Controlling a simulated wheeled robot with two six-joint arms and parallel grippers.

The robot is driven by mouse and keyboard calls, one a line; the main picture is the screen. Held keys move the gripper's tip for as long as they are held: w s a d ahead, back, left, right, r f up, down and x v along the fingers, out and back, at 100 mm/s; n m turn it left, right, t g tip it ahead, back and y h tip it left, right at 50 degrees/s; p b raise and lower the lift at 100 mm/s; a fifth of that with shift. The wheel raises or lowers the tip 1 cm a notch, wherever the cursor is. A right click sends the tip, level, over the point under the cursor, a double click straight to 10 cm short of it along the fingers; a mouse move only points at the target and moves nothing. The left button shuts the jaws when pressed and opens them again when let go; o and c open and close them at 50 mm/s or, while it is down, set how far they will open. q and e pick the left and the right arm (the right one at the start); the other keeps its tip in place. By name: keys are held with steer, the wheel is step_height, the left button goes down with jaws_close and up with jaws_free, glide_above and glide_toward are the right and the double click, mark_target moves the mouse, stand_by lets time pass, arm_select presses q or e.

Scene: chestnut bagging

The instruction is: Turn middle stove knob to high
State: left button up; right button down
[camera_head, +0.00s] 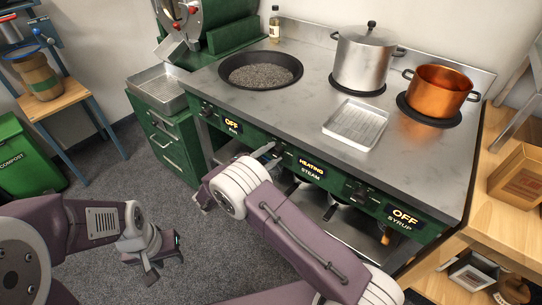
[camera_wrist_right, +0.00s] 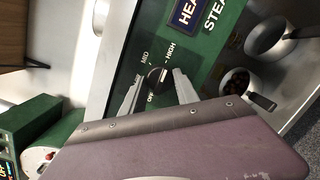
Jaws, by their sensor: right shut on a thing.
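The middle stove knob (camera_wrist_right: 158,77) is black and sits on the green front panel, with OFF, MID and HIGH printed around it. I cannot clearly tell which mark it points to. My right gripper (camera_wrist_right: 154,88) has one finger on each side of the knob and is shut on it. In the head view the right gripper (camera_head: 268,152) is at the stove front, largely hiding the knob. The display beside it (camera_head: 312,167) reads HEATING, STEAM. My left gripper (camera_head: 150,268) hangs low over the floor, away from the stove; its finger gap is unclear.
The stove top (camera_head: 290,115) carries a dark pan (camera_head: 261,82) of grains, a lidded steel pot (camera_head: 363,60), a copper pot (camera_head: 440,90) and a metal tray (camera_head: 355,124). The PAN and SYRUP displays (camera_head: 404,217) read OFF. Open grey floor (camera_head: 110,190) lies left.

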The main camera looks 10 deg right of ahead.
steer(key=shift+f+m, duration=0.1)
steer(key=shift+m, duration=0.2)
stand_by(0.4)
steer(key=c, duration=0.9)
jaws_free()
steer(key=shift+a, duration=0.1)
steer(key=v, duration=0.9)
steer(key=shift+p, duration=0.4)
